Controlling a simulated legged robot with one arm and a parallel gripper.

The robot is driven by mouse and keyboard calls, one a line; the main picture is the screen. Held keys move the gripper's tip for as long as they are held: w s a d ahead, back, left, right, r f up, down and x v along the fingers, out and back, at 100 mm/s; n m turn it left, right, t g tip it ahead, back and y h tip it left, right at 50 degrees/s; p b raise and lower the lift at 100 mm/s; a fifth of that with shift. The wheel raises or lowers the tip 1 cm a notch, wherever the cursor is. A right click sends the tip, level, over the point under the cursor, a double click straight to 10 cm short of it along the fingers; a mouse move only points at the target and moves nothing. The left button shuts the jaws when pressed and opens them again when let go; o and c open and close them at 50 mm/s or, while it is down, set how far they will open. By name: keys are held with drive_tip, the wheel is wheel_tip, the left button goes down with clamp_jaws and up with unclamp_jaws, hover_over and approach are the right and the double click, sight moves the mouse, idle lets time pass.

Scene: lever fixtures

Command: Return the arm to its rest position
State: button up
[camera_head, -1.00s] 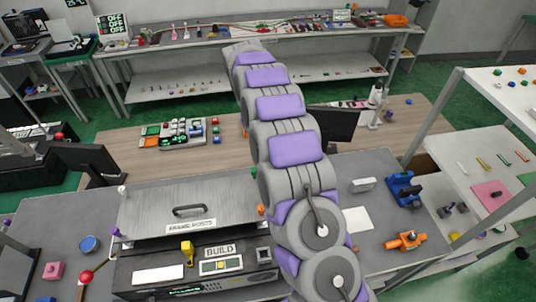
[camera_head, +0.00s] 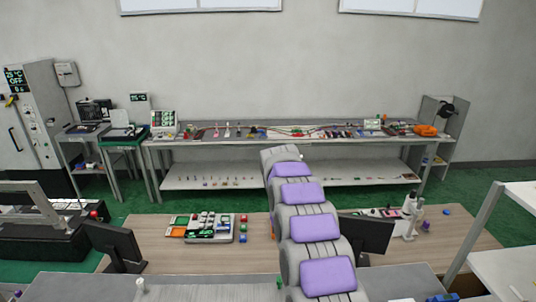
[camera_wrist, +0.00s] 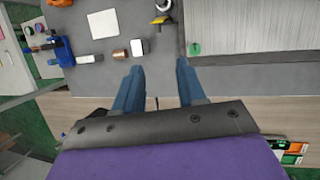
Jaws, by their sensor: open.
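My gripper (camera_wrist: 159,82) shows in the wrist view as two blue fingers, spread apart with nothing between them. It hangs over the grey tabletop (camera_wrist: 80,75), near the edge of the wooden surface. My arm (camera_head: 310,228), grey with purple bands, reaches from the bottom of the head view up and away over the wooden table (camera_head: 160,210). The gripper itself is hidden in the head view.
In the wrist view, a white block (camera_wrist: 140,47), a copper-coloured cylinder (camera_wrist: 120,53) and a blue device (camera_wrist: 57,48) lie beyond the fingers. Dark monitors (camera_head: 112,243) (camera_head: 367,233) flank my arm. A long bench (camera_head: 220,140) stands at the back.

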drive_tip(key=s+d+t+y+b, duration=0.1)
drive_tip(key=s+d+b, duration=0.2)
drive_tip(key=s+b, duration=1.15)
drive_tip(key=s+f+b, duration=0.1)
drive_tip(key=s+f, duration=0.3)
drive_tip(key=s, duration=0.5)
drive_tip(key=s+f+b, duration=0.1)
drive_tip(key=s+f, duration=0.2)
drive_tip(key=s, duration=0.7)
drive_tip(key=s+d+f+t+y+b, duration=0.1)
drive_tip(key=s+f, duration=0.3)
drive_tip(key=s, duration=0.5)
drive_tip(key=shift+s+f+b, duration=0.3)
drive_tip(key=shift+s+b, duration=0.05)
drive_tip(key=shift+b, duration=0.15)
